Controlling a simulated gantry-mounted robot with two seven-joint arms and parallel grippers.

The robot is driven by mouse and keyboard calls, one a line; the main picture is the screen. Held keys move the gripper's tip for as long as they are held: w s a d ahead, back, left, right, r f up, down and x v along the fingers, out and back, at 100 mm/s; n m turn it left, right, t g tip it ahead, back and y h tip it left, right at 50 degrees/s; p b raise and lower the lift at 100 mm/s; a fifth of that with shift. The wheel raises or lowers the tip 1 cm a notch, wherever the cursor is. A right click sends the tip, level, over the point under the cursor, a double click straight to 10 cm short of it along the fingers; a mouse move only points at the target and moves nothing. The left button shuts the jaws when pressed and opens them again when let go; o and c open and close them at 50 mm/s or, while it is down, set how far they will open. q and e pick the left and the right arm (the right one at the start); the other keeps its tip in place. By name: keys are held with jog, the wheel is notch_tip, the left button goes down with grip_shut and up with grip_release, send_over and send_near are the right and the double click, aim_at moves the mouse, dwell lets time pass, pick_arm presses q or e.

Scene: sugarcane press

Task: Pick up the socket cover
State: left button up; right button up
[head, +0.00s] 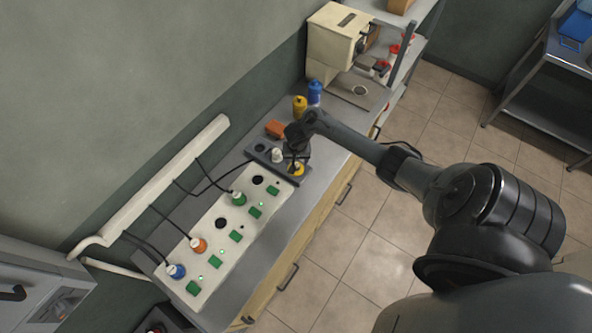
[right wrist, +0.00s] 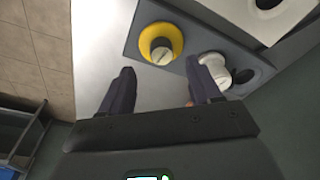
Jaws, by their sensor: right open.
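A grey holder (head: 264,160) at the far end of the white socket panel carries a yellow round piece (head: 297,169) with a pale top and a white knobbed piece (head: 277,155). Which of them is the socket cover I cannot tell for sure. In the right wrist view the yellow piece (right wrist: 174,33) sits just ahead of the fingertips, and the white piece (right wrist: 214,72) is close by the right finger. My right gripper (right wrist: 160,80) is open and empty above the holder; it also shows in the head view (head: 296,148). My left gripper is not in view.
The white panel (head: 214,256) has green, orange and blue plugs, dark sockets and green switches. Black cables run to the wall rail (head: 160,185). An orange block (head: 275,129), yellow bottle (head: 299,108), blue bottle (head: 315,93) and cream machine (head: 334,37) stand beyond the holder.

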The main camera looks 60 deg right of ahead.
aim_at(296, 165)
jog(key=shift+w+d+f+b, duration=0.15)
jog(key=shift+f+b, duration=0.25)
jog(key=shift+f, duration=0.75)
jog(key=shift+w+f+b, duration=0.1)
jog(key=shift+f+b, duration=0.25)
jog(key=shift+f, duration=0.75)
jog(key=shift+c, duration=0.2)
jog(key=c, duration=1.1)
jog(key=shift+r, duration=0.1)
